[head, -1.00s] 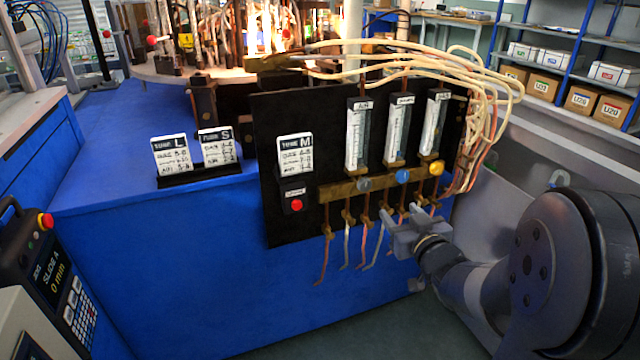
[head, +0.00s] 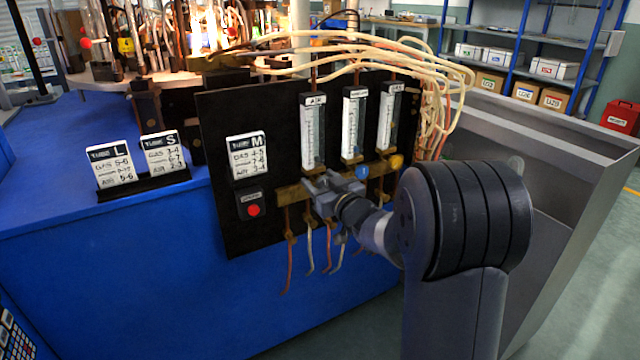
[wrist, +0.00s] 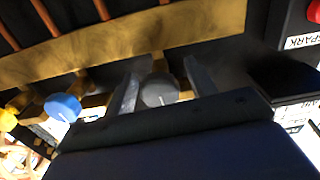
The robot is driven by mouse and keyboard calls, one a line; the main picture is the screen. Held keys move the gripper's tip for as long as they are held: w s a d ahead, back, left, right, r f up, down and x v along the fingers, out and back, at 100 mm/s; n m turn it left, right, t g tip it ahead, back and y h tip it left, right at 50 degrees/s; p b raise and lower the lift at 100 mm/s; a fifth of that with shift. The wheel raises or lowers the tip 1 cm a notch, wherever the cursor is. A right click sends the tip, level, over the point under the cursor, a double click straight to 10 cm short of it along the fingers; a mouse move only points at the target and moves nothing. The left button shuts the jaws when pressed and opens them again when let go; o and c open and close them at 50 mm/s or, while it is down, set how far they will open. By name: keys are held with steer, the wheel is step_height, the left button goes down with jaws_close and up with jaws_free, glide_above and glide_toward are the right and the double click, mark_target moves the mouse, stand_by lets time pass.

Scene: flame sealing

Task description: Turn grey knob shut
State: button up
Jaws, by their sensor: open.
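The grey knob (wrist: 159,90) has a white pointer line and sits at the brass bar in the wrist view. My gripper (wrist: 161,80) is open, with one finger on each side of the knob; whether the fingers touch it I cannot tell. In the head view my gripper (head: 322,189) is in front of the brass bar (head: 289,196), below the left flow tube (head: 313,132), and hides the grey knob there.
The blue knob (head: 361,172) and yellow knob (head: 396,162) are to the right on the same bar. A red button (head: 253,210) is to the left on the black panel (head: 225,130). Thin bent pipes hang below the bar, and pale hoses (head: 385,52) loop above.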

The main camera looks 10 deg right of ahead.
steer(key=shift+w, duration=0.2)
steer(key=shift+c, duration=0.5)
steer(key=c, duration=0.8)
steer(key=shift+c, duration=0.2)
steer(key=shift+m+p, duration=0.5)
steer(key=shift+p, duration=0.15)
steer(key=o, duration=0.9)
steer(key=shift+o, duration=0.2)
steer(key=shift+s, duration=0.1)
